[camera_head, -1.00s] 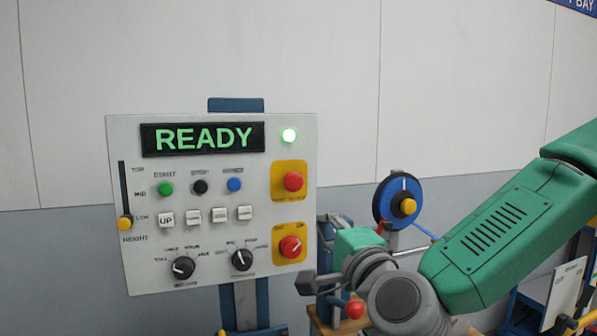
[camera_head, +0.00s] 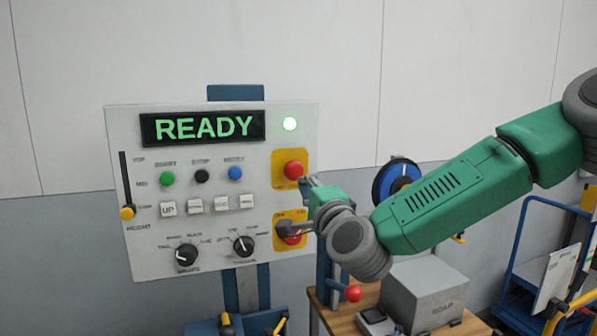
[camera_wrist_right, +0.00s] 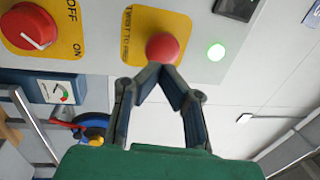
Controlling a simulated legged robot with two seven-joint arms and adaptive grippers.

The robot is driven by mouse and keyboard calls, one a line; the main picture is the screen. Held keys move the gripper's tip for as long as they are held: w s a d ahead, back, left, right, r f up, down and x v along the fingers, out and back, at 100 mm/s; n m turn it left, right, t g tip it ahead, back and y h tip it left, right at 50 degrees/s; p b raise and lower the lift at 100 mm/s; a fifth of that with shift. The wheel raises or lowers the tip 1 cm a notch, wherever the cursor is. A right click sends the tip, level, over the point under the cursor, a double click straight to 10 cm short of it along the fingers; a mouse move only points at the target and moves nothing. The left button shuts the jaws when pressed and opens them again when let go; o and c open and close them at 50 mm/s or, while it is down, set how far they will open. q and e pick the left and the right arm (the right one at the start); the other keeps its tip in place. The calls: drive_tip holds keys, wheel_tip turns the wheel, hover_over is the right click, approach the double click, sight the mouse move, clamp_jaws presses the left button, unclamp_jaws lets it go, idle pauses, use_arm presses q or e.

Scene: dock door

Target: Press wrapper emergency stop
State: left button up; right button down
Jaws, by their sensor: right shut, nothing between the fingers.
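The emergency stop is a red mushroom button (camera_head: 294,170) on a yellow plate at the upper right of the grey control panel (camera_head: 140,255). The red button also shows in the right wrist view (camera_wrist_right: 162,48), with "TWIST TO" lettering on its plate. My right gripper (camera_head: 304,182) is just below and right of the button, its fingers empty. In the right wrist view the closed fingertips (camera_wrist_right: 160,70) overlap the button's near edge; I cannot tell whether they touch it. My left gripper is not in view.
The panel display (camera_head: 203,128) reads READY and the lamp (camera_head: 290,124) glows green. A red OFF knob (camera_wrist_right: 30,28) sits on the other yellow plate, partly hidden by my wrist in the head view. A grey box (camera_head: 425,293) stands on a wooden table to the lower right.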

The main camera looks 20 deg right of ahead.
sight(296, 173)
drive_tip(key=shift+w+a+r+p, duration=0.15)
drive_tip(key=shift+w+p, duration=0.15)
drive_tip(key=shift+w, duration=0.7)
drive_tip(key=shift+w+r+p, duration=0.15)
drive_tip(key=shift+w+p, duration=0.1)
drive_tip(key=shift+w, duration=0.7)
drive_tip(key=shift+w, duration=0.1)
drive_tip(key=shift+w+r+b, duration=0.1)
drive_tip(key=shift+w+b, duration=0.55)
drive_tip(key=shift+b, duration=0.1)
drive_tip(key=shift+w+r, duration=0.1)
drive_tip(key=shift+r, duration=0.1)
drive_tip(key=shift+w, duration=0.1)
